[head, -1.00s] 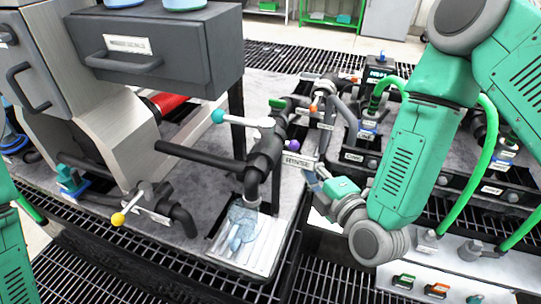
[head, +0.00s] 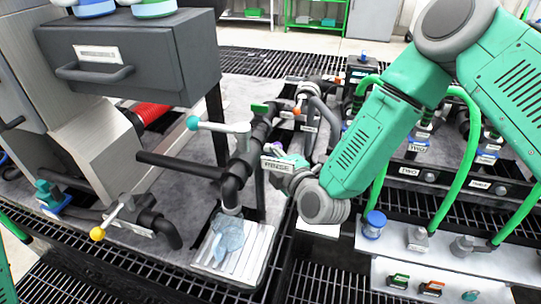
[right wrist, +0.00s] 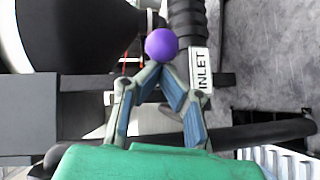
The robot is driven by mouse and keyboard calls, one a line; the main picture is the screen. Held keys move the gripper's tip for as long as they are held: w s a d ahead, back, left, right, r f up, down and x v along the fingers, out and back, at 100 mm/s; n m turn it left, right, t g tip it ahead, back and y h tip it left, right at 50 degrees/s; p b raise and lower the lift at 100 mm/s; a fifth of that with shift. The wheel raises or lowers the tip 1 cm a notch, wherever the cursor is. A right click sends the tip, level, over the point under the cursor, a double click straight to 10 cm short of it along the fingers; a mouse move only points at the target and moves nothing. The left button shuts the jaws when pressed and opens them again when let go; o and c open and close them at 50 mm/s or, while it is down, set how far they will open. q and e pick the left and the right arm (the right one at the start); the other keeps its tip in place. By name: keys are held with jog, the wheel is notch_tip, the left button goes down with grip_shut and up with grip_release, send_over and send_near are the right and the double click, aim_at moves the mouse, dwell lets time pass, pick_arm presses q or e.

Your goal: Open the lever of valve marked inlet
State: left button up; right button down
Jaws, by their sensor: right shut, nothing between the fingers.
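In the right wrist view a purple ball knob (right wrist: 161,44) sits just beyond my fingertips. A white label reading INLET (right wrist: 199,70) is on the black pipe right of it. My right gripper (right wrist: 161,70) is shut and empty, its tips close to the knob; whether they touch it I cannot tell. In the head view my right gripper (head: 284,177) is at the black pipework, partly hidden by a white label and my wrist. A little purple of the knob (head: 279,150) shows there. The lever's shaft is mostly hidden. My left gripper is out of the frame.
A white lever with a teal tip (head: 193,123) stands left of the gripper, and a yellow-knobbed lever (head: 98,233) is at lower left. Black pipes (head: 232,180) and green hoses (head: 462,170) crowd both sides. A grey drawer unit (head: 130,60) overhangs at upper left.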

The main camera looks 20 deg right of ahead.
aim_at(280, 148)
jog(key=shift+w+d+r+n+y, duration=0.1)
jog(key=shift+w+d+n+y, duration=0.6)
jog(key=shift+w+n+y, duration=0.25)
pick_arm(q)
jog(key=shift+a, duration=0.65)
pick_arm(e)
jog(key=shift+w+a+r, duration=0.1)
jog(key=shift+w+a, duration=0.05)
jog(key=shift+w, duration=0.45)
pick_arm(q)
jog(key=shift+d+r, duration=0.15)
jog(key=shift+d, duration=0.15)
pick_arm(e)
jog(key=shift+d, duration=0.45)
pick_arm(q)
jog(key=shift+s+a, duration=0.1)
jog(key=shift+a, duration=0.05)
pick_arm(e)
jog(key=shift+a, duration=0.15)
